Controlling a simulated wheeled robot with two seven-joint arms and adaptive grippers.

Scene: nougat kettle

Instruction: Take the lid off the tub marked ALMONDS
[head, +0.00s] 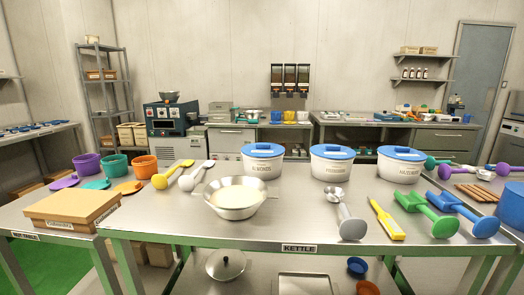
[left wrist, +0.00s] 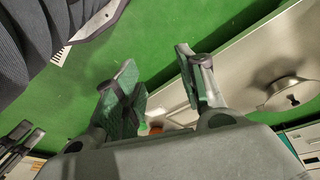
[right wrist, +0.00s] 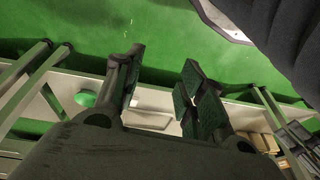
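Three white tubs with blue lids stand in a row along the back of the kettle table in the head view. The left tub (head: 263,169) has a small label that appears to read ALMONDS, and its blue lid (head: 262,150) is on. The middle tub (head: 331,167) and the right tub (head: 400,168) also have their lids on; the right label looks like HAZELNUTS. Neither gripper shows in the head view. My left gripper (left wrist: 154,74) is open and empty in the left wrist view, above green floor. My right gripper (right wrist: 164,62) is open and empty in the right wrist view.
A metal pan (head: 235,212) of pale contents stands in front of the left tub. Yellow and white scoops (head: 180,177) lie to its left; a grey scoop (head: 350,223), a yellow tool (head: 386,219), and green and blue scoops (head: 428,214) lie right. A cardboard box (head: 75,203) sits left.

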